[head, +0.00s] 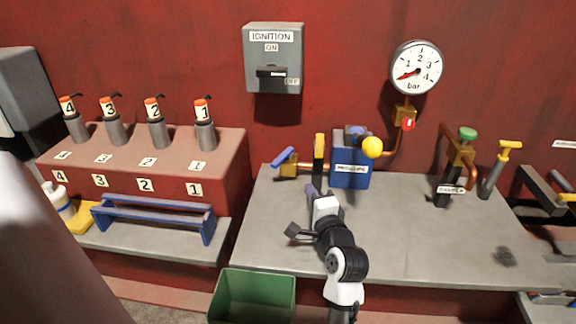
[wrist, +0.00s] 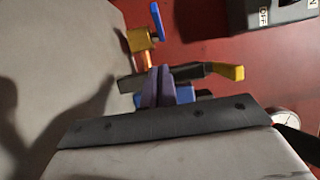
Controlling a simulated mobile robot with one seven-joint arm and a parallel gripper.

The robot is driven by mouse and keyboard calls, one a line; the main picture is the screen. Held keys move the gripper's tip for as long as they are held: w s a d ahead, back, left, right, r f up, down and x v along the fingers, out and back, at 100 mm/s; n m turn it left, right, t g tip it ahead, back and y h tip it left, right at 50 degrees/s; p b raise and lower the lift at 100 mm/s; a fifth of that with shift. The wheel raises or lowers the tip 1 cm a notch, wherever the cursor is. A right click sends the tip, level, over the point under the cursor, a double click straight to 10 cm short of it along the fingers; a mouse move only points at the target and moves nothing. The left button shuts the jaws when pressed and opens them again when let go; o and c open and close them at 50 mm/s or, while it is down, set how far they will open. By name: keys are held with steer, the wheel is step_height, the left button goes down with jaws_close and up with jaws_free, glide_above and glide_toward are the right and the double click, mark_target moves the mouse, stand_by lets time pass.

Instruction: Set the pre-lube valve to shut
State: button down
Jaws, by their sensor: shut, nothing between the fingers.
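A brass valve (head: 289,171) with a blue lever (head: 284,157) sits on a copper pipe left of a blue box (head: 350,178), whose small label I cannot read surely. The blue lever slants up to the right in the head view. The wrist view shows the brass body (wrist: 141,40) and blue lever (wrist: 158,20) beyond my fingers. An upright lever with a yellow end (head: 319,147) stands between valve and box; it also shows in the wrist view (wrist: 225,70). My gripper (head: 310,190) is shut and empty, its fingertips (wrist: 158,85) close to this lever's dark part; contact is unclear.
A yellow ball knob (head: 372,147) tops the blue box. A gauge (head: 416,67) and ignition box (head: 274,58) hang on the red wall. A green-topped pipe fitting (head: 467,134) stands right. The grey bench (head: 400,235) is clear in front. A green bin (head: 252,295) stands below.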

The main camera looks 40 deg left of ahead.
steer(key=p, duration=0.2)
glide_toward(283, 157)
steer(key=w, duration=0.3)
steer(key=shift+w+f, duration=0.3)
steer(key=shift+f, duration=0.1)
steer(key=a, duration=0.2)
steer(key=shift+a+p, duration=0.3)
steer(key=shift+p, duration=0.05)
steer(key=shift+s+a+f, duration=0.15)
steer(key=shift+a, duration=0.7)
